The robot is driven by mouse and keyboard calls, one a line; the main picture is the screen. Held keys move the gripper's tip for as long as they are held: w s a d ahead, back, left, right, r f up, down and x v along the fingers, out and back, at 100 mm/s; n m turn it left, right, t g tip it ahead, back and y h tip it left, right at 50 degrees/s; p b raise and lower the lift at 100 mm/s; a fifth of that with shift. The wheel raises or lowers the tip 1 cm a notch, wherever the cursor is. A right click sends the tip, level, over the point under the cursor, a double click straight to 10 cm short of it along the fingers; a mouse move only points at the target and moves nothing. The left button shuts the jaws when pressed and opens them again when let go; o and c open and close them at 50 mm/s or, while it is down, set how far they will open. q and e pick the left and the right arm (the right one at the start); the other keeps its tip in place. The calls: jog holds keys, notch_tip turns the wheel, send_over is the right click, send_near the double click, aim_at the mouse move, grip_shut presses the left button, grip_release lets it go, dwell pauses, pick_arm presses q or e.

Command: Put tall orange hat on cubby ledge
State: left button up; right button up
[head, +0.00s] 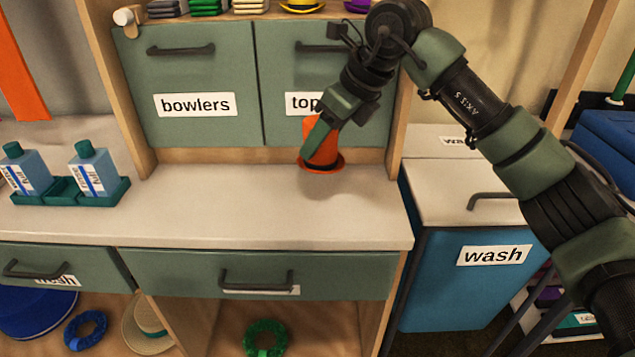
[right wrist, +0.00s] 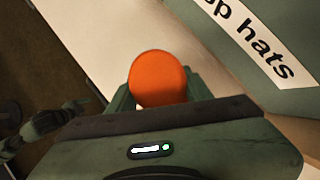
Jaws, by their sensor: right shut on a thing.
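The tall orange hat (head: 322,150) has a round crown and a dark band above its brim. It is upright over the back right of the pale cubby ledge (head: 230,215), in front of the "top hats" door. My right gripper (head: 318,135) is shut on the hat from above. The right wrist view shows the round orange top of the hat (right wrist: 158,80) between the fingers. A shadow lies on the ledge below and in front of the brim; I cannot tell whether the brim touches the ledge.
A teal tray (head: 118,193) with blue bottles stands at the left of the ledge. The closed "bowlers" door (head: 190,75) is behind. A blue "wash" bin (head: 460,285) stands to the right. Mid-ledge is clear. A green wreath (head: 265,338) lies below.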

notch_tip(320, 180, down, 8)
jog(key=shift+f+b, duration=0.2)
jog(key=shift+b, duration=0.3)
pick_arm(q)
jog(key=v, duration=0.4)
jog(key=shift+w+r, duration=0.25)
jog(key=shift+w, duration=0.05)
pick_arm(e)
jog(key=o, duration=1.3)
pick_arm(q)
jog(key=shift+r, duration=0.15)
pick_arm(e)
jog(key=shift+r, duration=0.1)
pick_arm(q)
jog(key=x, duration=0.1)
jog(key=p+x, duration=0.1)
jog(key=x, duration=0.3)
jog(key=shift+s, duration=0.45)
pick_arm(e)
jog(key=v, duration=1.2)
